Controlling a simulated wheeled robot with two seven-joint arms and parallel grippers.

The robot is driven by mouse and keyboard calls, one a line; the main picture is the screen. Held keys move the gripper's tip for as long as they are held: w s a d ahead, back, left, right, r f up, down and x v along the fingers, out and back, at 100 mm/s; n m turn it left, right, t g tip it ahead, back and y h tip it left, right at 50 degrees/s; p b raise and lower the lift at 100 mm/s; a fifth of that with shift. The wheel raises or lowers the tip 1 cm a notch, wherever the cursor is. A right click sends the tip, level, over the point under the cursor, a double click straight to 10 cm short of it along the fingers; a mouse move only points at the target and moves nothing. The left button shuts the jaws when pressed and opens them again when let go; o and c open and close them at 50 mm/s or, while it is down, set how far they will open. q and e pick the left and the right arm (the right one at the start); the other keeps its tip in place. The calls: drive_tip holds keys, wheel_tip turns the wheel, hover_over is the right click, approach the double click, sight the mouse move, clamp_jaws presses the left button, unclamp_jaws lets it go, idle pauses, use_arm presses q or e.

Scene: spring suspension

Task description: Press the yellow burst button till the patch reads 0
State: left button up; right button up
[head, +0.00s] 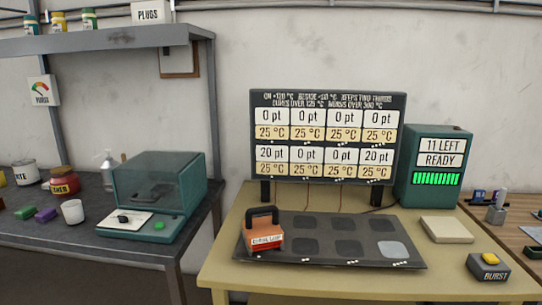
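The yellow burst button (490,258) sits on top of a small dark box labelled BURST at the front right of the yellow table (225,262). The readout board (328,96) shows 0 pt in every top-row cell. Its bottom row reads 20, 0, 0 and 20 pt, and every cell reads 25 °C. A black plate (330,260) bears several dark patches and one light grey patch (393,249) at its front right. An orange handled block (263,236) stands at its front left, hiding the plate beneath. Neither gripper is in view.
A green box (437,160) behind the plate reads 11 LEFT and READY above a lit green bar. A pale flat block (446,230) lies between plate and button. A teal covered machine (157,193) stands on the dark bench at left. The space around the button looks clear.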

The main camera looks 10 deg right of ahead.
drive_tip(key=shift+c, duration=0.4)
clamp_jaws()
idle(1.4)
